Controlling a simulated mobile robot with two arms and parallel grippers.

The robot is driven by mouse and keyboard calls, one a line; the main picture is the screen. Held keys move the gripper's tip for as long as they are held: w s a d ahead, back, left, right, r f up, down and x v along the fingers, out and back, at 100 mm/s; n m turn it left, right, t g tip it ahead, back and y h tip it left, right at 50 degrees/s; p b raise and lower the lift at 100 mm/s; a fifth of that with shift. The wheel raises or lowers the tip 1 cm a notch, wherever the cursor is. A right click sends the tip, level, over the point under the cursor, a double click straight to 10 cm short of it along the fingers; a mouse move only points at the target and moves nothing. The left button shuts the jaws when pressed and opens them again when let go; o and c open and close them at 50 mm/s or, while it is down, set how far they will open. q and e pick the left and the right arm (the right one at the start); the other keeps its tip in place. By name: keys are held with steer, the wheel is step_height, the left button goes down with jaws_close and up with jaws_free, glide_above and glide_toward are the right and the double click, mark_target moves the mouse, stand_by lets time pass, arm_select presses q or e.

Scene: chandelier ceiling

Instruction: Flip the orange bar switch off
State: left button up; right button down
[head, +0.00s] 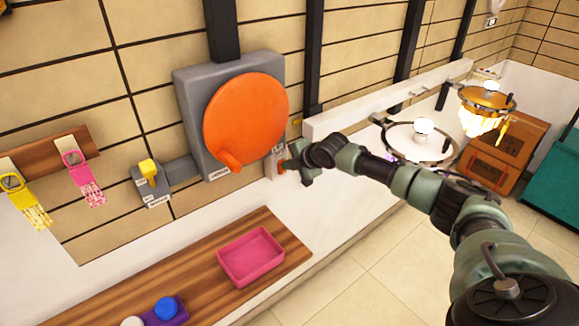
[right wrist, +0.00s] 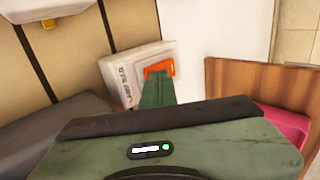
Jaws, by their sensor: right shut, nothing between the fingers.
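The orange bar switch (right wrist: 160,67) sits on a pale wall plate (right wrist: 120,72) with dark lettering in the right wrist view. In the head view its small plate (head: 272,167) is on the wall just right of the grey panel, partly hidden by my right gripper. My right gripper (head: 289,166) is shut and empty, right in front of the plate. In the right wrist view its green fingers (right wrist: 157,82) reach the lower edge of the orange bar and overlap it; I cannot tell whether they touch. My left gripper is not in view.
A large orange disc (head: 246,115) on a grey panel (head: 187,105) is left of the switch. A grey box with a yellow switch (head: 148,167) is farther left. Below is a wooden board (head: 190,262) with a pink tray (head: 250,255). Hanging lamps (head: 424,127) are at right.

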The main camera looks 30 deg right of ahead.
steer(key=shift+w+r, duration=0.2)
steer(key=shift+r, duration=0.05)
steer(key=shift+r+p, duration=0.7)
steer(key=shift+p, duration=0.1)
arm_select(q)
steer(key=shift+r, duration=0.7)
